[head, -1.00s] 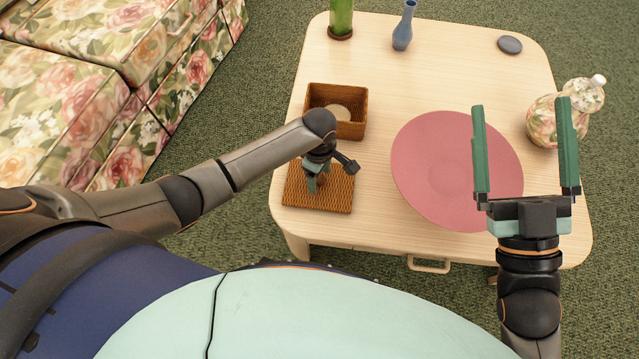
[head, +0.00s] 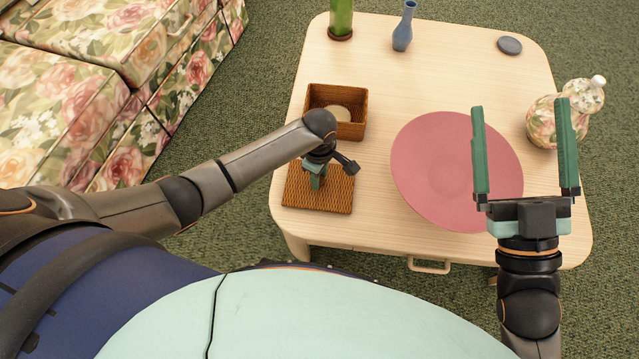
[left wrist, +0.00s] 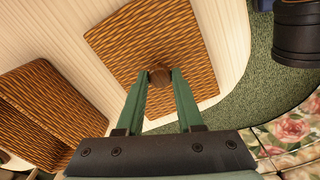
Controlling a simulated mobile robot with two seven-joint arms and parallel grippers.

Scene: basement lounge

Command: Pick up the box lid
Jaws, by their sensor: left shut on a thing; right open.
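The woven brown box lid (head: 330,196) lies flat on the table near its front left corner. In the left wrist view the lid (left wrist: 140,50) has a round dark brown knob (left wrist: 160,76) at its middle. My left gripper (head: 316,182) points down over the lid and is shut on the knob, with a green finger on each side. The open woven box (head: 352,97) stands just behind the lid with a pale round thing (head: 338,113) inside. My right gripper (head: 527,150) is open and empty, over the right side of the table.
A large pink plate (head: 455,165) lies right of the lid. A floral jar (head: 545,122) stands at the right edge. A green vase (head: 341,18), a blue vase (head: 403,28) and a dark disc (head: 510,45) are at the back. A floral sofa (head: 110,75) is at left.

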